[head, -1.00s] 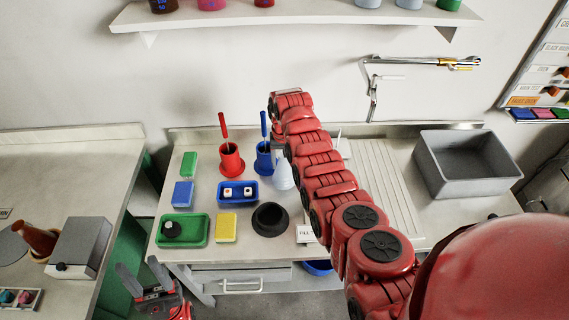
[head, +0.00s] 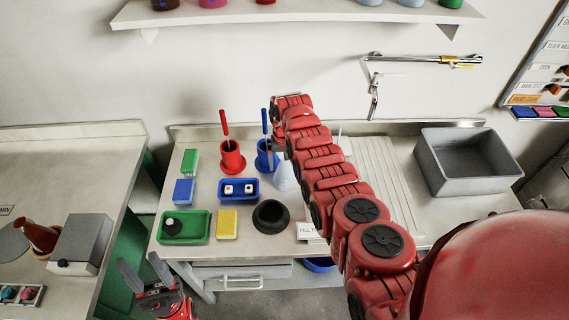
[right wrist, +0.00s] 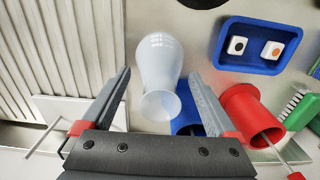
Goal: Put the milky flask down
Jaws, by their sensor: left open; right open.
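The milky flask (right wrist: 158,58) is pale and translucent, with its mouth towards the camera in the right wrist view. It appears to stand upright on the counter. In the head view the flask (head: 284,180) is partly hidden by my right arm. My right gripper (right wrist: 159,74) is open, one finger on each side of the flask's neck, with gaps visible. Its fingers are mostly hidden in the head view. My left gripper (head: 138,264) is open and empty, low in front of the counter.
Close to the flask are a blue holder (head: 266,157), a red holder (head: 232,160), a blue tray (head: 238,197) with two small blocks, and a black ring (head: 270,216). A ribbed drainboard (right wrist: 65,45) lies on the other side. A grey basin (head: 468,165) stands at the right.

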